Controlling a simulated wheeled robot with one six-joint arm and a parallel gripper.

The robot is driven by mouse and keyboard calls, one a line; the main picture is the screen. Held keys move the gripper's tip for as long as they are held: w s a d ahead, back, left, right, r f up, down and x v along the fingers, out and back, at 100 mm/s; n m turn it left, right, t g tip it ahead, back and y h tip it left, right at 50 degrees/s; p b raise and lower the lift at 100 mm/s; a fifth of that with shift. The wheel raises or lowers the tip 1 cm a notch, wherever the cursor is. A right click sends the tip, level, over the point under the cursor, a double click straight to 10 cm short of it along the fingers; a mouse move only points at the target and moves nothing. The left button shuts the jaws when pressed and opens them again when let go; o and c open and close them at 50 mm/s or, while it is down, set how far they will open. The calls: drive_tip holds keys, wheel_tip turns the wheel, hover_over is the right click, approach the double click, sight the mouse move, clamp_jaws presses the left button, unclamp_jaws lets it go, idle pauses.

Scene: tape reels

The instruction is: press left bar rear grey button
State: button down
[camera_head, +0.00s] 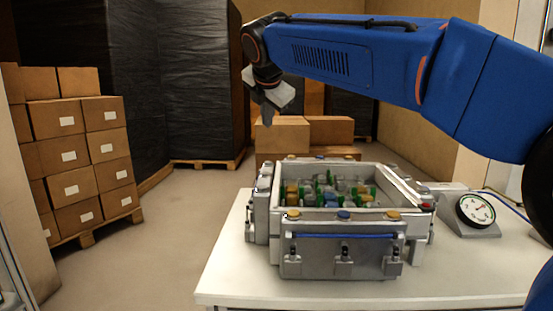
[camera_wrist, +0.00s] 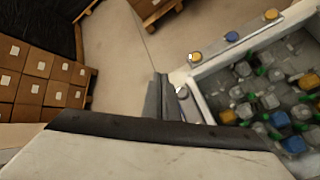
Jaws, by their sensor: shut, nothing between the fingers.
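The grey crate (camera_head: 345,245) stands on the white table. Its left bar (camera_head: 262,205) runs along the crate's left side, with small buttons on top that are hard to make out in the head view. In the wrist view a grey button (camera_wrist: 182,91) shows near the crate's corner, just right of the fingertips; it appears to be the left bar's rear one. My gripper (camera_head: 268,118) is shut and empty, pointing down above the crate's rear left. Its fingers also show in the wrist view (camera_wrist: 162,97), apart from the button as far as I can tell.
Another bar bears yellow (camera_wrist: 195,57) and blue (camera_wrist: 232,36) buttons. The crate holds several small coloured pieces (camera_head: 330,188). A dial gauge (camera_head: 475,210) stands right of the crate. Stacked cartons (camera_head: 75,150) stand left; the floor between them and the table is clear.

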sight(268, 163)
drive_tip(key=shift+w+d, duration=0.1)
idle(0.3)
drive_tip(key=shift+f, duration=4.4)
drive_tip(key=shift+f, duration=0.15)
drive_tip(key=shift+f, duration=0.25)
drive_tip(key=shift+f, duration=0.4)
drive_tip(key=shift+r, duration=0.8)
drive_tip(key=shift+r, duration=0.15)
